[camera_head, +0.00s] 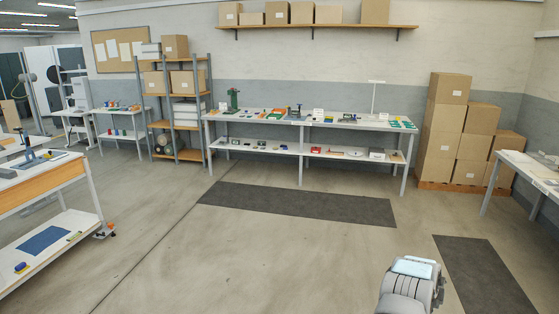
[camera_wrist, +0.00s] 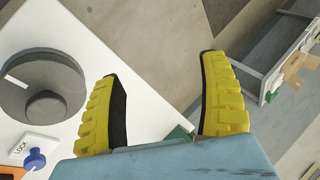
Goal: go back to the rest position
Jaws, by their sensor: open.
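My gripper (camera_wrist: 160,78) shows in the wrist view with its two yellow, black-lined fingers spread wide apart. Nothing is between the fingers. Below and to the left lies a white surface (camera_wrist: 150,110) with a dark grey round part (camera_wrist: 43,88), a blue knob (camera_wrist: 35,158) and a label reading LOCK (camera_wrist: 38,142). I cannot tell how far the fingers are above this surface. In the head view a grey and white link of my arm shows at the bottom right; the gripper itself is out of that view.
A long white workbench (camera_head: 250,116) with tools and parts stands against the back wall. Stacked cartons (camera_head: 443,120) stand to its right. A wooden-edged bench (camera_head: 50,188) is at left, another white table (camera_head: 530,172) at right. The middle floor (camera_head: 220,250) is clear.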

